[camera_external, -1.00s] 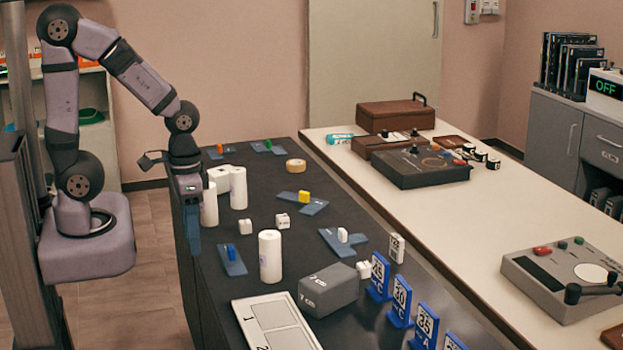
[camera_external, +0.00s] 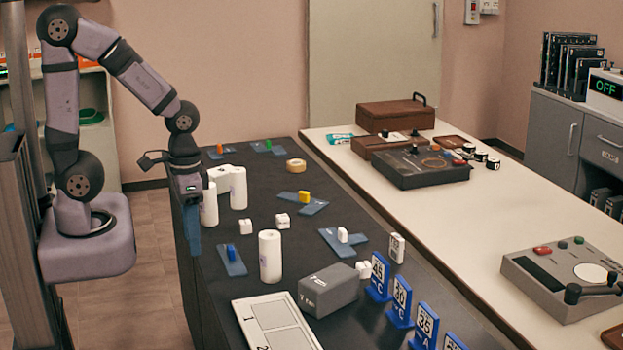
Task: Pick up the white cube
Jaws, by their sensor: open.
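Several small white blocks stand on the dark table. One white cube (camera_external: 246,227) is beside a blue peg, a second white cube (camera_external: 282,221) is near the middle, and a third white cube (camera_external: 363,269) is by the grey box. I cannot tell which one the task means. My gripper (camera_external: 193,240) points down at the table's left edge, left of all three cubes and apart from them. Its blue fingers are seen edge-on; it is open and holds nothing visible.
White cylinders (camera_external: 238,188) stand right beside my gripper, and another white cylinder (camera_external: 270,256) stands farther forward. Blue plates with coloured pegs, a tape roll (camera_external: 296,165), a grey box (camera_external: 328,291), a white numbered tray (camera_external: 277,325) and blue number stands (camera_external: 401,303) occupy the table.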

